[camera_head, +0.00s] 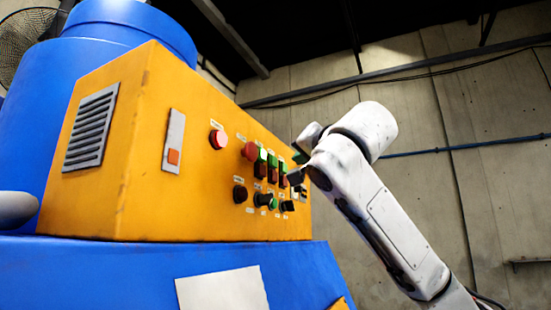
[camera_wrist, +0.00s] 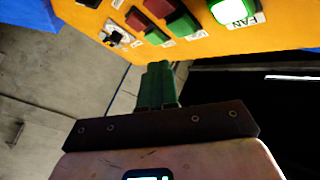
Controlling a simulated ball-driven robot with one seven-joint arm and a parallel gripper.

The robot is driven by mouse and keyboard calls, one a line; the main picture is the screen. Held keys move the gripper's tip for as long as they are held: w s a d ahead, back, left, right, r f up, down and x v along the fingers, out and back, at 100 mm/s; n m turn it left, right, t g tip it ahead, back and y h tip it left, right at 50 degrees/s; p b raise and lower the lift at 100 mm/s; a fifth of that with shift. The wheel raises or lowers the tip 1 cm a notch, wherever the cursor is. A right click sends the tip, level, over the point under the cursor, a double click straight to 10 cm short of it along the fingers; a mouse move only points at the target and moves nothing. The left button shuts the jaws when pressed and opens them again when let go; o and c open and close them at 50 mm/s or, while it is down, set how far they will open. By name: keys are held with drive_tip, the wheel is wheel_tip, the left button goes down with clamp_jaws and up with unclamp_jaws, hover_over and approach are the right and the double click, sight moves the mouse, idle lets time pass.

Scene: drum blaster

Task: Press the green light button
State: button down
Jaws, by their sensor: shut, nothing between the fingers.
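Several green buttons, each paired with a red one, sit on the orange control box (camera_head: 120,140). In the wrist view one green button (camera_wrist: 232,10) is brightly lit beside a label reading FAN. Another green button (camera_wrist: 183,23) beside it is darker, and its label is too small to read. I cannot tell which green button is the light button. My gripper (camera_wrist: 158,68) is shut and empty, with its green fingers side by side, tips just short of the box's edge in the picture. In the head view my gripper (camera_head: 299,160) is at the box's far right end, partly hidden by my wrist.
Open space lies right of the box, before the concrete wall (camera_head: 440,100).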

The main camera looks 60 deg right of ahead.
drive_tip(key=shift+w+a, duration=0.2)
drive_tip(key=shift+w, duration=1.05)
idle(1.2)
drive_tip(key=shift+w, duration=0.4)
drive_tip(key=shift+w+a, duration=0.1)
drive_tip(key=shift+w, duration=0.35)
idle(0.6)
drive_tip(key=shift+s, duration=0.85)
drive_tip(key=shift+s+d+b, duration=0.25)
drive_tip(key=shift+s+b, duration=0.25)
drive_tip(key=shift+s, duration=0.75)
drive_tip(key=shift+s+d+b, duration=0.2)
drive_tip(key=shift+s+b, duration=0.25)
drive_tip(key=shift+s, duration=0.8)
